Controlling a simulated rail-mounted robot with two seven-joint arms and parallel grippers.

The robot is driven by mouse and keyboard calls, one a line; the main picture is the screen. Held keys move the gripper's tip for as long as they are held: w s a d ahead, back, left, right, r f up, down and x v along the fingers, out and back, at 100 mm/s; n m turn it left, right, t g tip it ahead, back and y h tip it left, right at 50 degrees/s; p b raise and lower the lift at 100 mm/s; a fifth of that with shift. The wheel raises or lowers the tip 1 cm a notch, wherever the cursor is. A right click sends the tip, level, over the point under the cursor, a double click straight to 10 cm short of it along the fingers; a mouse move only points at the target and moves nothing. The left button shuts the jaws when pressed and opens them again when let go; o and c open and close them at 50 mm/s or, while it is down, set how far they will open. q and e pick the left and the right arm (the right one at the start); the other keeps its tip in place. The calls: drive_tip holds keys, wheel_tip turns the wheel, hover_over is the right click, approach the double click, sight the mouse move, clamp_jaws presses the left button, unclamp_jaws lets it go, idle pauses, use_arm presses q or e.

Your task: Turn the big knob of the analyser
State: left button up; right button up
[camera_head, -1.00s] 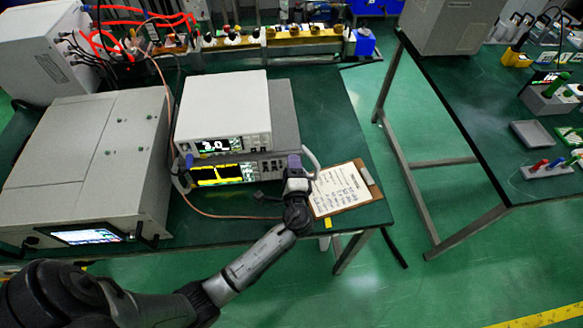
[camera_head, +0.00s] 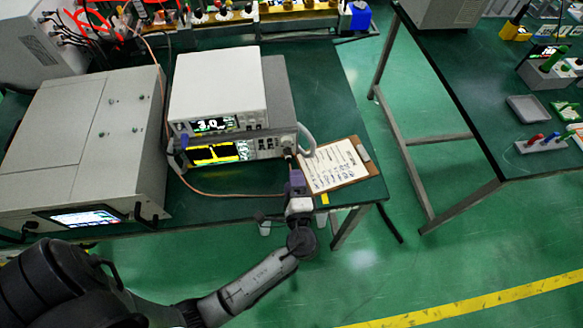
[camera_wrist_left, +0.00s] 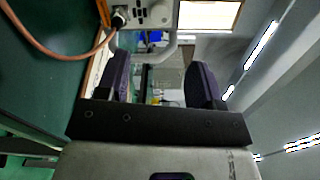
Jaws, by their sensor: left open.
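The analyser (camera_head: 262,148) is the lower, wider instrument with a yellow-and-black screen, under a white unit on the green bench. The right end of its front panel, where round parts sit, is small in the head view. In the left wrist view the panel (camera_wrist_left: 145,13) shows at the top edge, with a round pale knob (camera_wrist_left: 160,14) and a connector beside it. My left gripper (camera_head: 296,171) is in front of that right end, apart from the panel. Its two purple fingers (camera_wrist_left: 160,78) are open with nothing between them. My right gripper is out of view.
A clipboard (camera_head: 336,166) lies right of the gripper. A copper cable (camera_wrist_left: 62,54) runs from the connector. A large grey cabinet (camera_head: 85,135) stands left, a white meter (camera_head: 218,85) on the analyser.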

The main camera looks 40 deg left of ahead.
use_arm(q)
drive_tip(key=shift+v, duration=0.8)
